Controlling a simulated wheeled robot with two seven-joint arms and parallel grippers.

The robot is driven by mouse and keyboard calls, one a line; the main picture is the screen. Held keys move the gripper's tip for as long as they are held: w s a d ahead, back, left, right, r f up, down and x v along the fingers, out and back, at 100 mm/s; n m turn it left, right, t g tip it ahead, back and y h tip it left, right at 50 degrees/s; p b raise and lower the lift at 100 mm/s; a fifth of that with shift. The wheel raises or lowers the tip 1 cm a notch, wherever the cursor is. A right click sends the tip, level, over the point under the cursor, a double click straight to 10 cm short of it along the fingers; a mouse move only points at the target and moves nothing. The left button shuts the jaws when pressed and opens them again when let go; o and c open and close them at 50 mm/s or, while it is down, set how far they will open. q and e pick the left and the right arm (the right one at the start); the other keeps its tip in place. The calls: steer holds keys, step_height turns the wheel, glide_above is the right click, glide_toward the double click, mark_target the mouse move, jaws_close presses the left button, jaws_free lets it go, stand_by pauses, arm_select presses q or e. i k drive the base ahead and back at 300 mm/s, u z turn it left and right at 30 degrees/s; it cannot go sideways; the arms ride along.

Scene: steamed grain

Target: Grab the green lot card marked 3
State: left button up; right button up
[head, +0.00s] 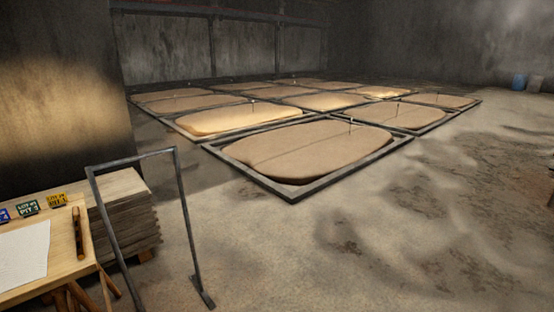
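A small green lot card (27,208) stands on the wooden table (68,268) at the lower left, near the table's back edge. Its printing is small and seems to read PIT 3. A blue card (4,215) stands to its left, cut by the picture's edge. A yellow card (57,200) stands to its right. Neither of my grippers shows in the head view.
On the table lie a white paper sheet (22,253) and a brown rod-like object (78,233). A thin metal frame (184,212) stands just right of the table. Stacked boards (125,215) are behind it. Framed grain beds (300,150) fill the middle floor; the right floor is mostly open.

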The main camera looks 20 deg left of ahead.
mark_target(28, 209)
steer(key=u, duration=1)
steer(key=i, duration=1)
steer(key=u, duration=0.85)
